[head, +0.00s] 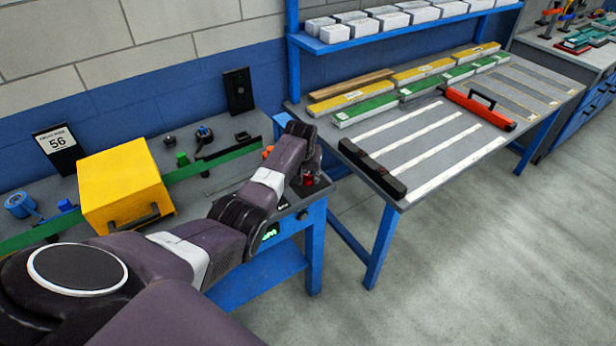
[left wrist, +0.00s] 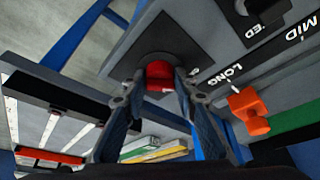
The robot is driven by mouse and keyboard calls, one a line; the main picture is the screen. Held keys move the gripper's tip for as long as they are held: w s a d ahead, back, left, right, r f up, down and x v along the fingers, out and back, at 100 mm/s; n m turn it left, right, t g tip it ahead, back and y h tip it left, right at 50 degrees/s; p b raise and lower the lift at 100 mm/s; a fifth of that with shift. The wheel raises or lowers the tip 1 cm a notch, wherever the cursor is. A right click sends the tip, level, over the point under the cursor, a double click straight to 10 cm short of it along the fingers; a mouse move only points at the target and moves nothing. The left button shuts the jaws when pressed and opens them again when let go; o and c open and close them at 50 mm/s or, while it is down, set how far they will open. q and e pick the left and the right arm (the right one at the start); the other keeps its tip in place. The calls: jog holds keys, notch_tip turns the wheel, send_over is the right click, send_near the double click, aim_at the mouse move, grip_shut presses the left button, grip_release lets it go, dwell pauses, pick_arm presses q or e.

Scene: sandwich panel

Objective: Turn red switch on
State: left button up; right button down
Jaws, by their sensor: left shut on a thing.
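The red switch (left wrist: 159,75) is a red knob in a dark round mount on the panel, in the upper middle of the left wrist view. My left gripper (left wrist: 159,84) has a fingertip on each side of it and is shut on it. In the head view the left gripper (head: 306,178) is at the right end of the workbench, with a bit of red (head: 308,181) showing there. My own arm hides much of the switch in that view. The switch's on or off position cannot be read. My right gripper is not in view.
An orange knob (left wrist: 250,108) sits close beside the left gripper, by the "LONG" and "MID" labels. A yellow box (head: 125,185) stands on the bench (head: 225,185) at left. A table (head: 425,165) with yellow and green boxes stands to the right. The floor in front is clear.

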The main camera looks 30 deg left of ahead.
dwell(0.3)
pick_arm(q)
jog(key=shift+a+m+h, duration=0.1)
jog(key=shift+m+h, duration=0.3)
jog(key=shift+m, duration=0.4)
jog(key=shift+m+h, duration=0.3)
jog(key=shift+m, duration=0.5)
jog(key=m+b, duration=0.1)
jog(key=m+h+b, duration=0.1)
jog(key=shift+a+f+m+t, duration=0.15)
jog(key=shift+f+m+t, duration=0.05)
jog(key=shift+m+t, duration=0.1)
jog(key=m+h+b, duration=0.1)
jog(key=m+b, duration=0.2)
jog(key=b, duration=0.3)
jog(key=m+g+h+b, duration=0.1)
jog(key=m+b, duration=0.3)
jog(key=b, duration=0.1)
jog(key=shift+h+b, duration=0.3)
jog(key=shift+b, duration=0.05)
jog(key=shift+a+r+m+g+b, duration=0.15)
jog(key=shift+m+g+b, duration=0.15)
jog(key=shift+m+b, duration=0.5)
jog(key=o, duration=1.1)
